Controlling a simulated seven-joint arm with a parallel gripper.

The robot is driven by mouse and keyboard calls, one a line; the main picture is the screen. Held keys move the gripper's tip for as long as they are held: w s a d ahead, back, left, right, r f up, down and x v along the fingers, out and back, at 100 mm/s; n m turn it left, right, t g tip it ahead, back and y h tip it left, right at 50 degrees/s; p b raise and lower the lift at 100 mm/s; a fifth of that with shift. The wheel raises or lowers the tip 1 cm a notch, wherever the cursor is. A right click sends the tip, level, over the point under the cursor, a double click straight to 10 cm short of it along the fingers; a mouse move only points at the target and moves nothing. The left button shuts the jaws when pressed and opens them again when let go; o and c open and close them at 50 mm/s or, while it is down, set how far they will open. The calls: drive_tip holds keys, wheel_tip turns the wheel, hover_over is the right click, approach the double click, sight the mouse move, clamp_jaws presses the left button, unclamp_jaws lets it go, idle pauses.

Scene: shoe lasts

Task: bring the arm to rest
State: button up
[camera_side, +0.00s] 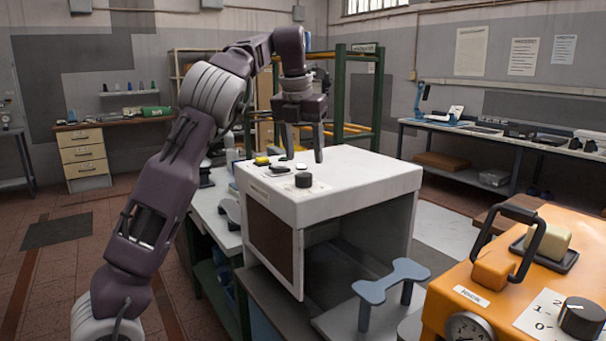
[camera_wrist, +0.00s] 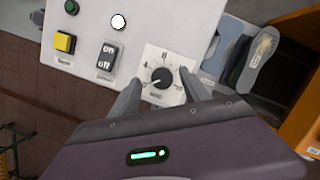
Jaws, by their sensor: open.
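My gripper (camera_side: 304,156) is open and empty, pointing down just above the top of a white box-shaped machine (camera_side: 360,176) with an open front. A black round knob (camera_side: 303,180) stands on that top, just below the fingertips and apart from them in the side view. In the wrist view, the two fingers (camera_wrist: 160,80) lie on either side of the knob (camera_wrist: 162,77), which sits on a marked dial plate. Its white pointer line aims to the lower left. My arm is bent, reaching over from the left.
The panel also has a yellow button (camera_wrist: 65,42), an on/off rocker switch (camera_wrist: 107,55) and a white lamp (camera_wrist: 118,22). A blue-grey stand (camera_side: 391,280) is before the machine's opening. An orange machine (camera_side: 505,285) with a black handle stands at right. Open floor lies at left.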

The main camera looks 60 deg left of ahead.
idle(0.4)
drive_tip(key=s+d+m+t+h, duration=0.25)
drive_tip(key=s+d+m, duration=1.25)
drive_tip(key=m, duration=0.8)
drive_tip(key=s+d+f+m, duration=0.4)
drive_tip(key=s+m, duration=0.3)
drive_tip(key=m, duration=0.2)
drive_tip(key=s+d+f+m+y, duration=0.1)
drive_tip(key=s+d+f+m, duration=0.3)
drive_tip(key=m, duration=0.6)
wheel_tip(320, 180, down, 2)
drive_tip(key=s, duration=0.3)
drive_tip(key=shift+t, duration=0.35)
